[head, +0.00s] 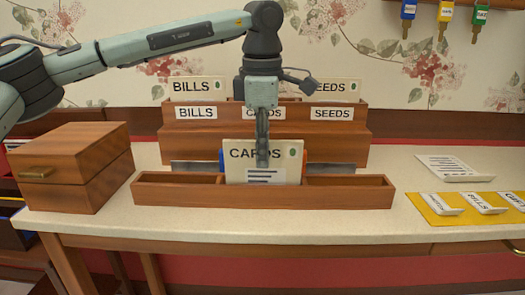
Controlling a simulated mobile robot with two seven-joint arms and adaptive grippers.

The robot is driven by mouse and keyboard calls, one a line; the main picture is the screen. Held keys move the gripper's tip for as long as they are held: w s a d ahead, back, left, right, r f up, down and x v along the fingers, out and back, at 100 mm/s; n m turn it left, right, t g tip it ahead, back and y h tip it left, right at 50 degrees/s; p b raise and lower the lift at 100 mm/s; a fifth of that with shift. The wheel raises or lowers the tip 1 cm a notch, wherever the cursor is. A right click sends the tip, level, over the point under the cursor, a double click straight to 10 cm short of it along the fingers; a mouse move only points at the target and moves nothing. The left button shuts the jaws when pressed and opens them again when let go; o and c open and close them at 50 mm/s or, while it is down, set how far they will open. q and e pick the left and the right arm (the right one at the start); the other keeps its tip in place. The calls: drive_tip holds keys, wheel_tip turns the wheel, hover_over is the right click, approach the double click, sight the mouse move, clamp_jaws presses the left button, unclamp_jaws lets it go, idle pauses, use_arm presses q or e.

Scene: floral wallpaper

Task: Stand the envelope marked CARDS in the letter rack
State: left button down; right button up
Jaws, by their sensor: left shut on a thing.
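My left gripper (262,158) points down and is shut on the cream envelope marked CARDS (285,160). The envelope is upright, facing me, at the middle of a low wooden tray (180,193); whether it rests in the tray cannot be told. Behind it stands the wooden letter rack (185,142) with front labels BILLS, CARDS and SEEDS. A BILLS envelope (198,88) stands in its left part and a SEEDS envelope (338,88) in its right part. My gripper and arm hide much of the middle slot and its CARDS label (250,113). My right gripper is out of view.
A wooden box (75,165) with a handle stands at the left. At the right lie a yellow mat (440,219) with several tags and a white paper (452,167). Grey strips (195,167) show behind the tray. Key tags (408,10) hang on the wall.

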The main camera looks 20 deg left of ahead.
use_arm(q)
drive_tip(key=c, duration=1.6)
unclamp_jaws()
drive_tip(key=shift+r, duration=0.1)
wheel_tip(320, 180, up, 12)
drive_tip(key=s, duration=0.1)
drive_tip(key=shift+d, duration=0.15)
drive_tip(key=shift+s+f, duration=0.1)
drive_tip(key=shift+f, duration=0.1)
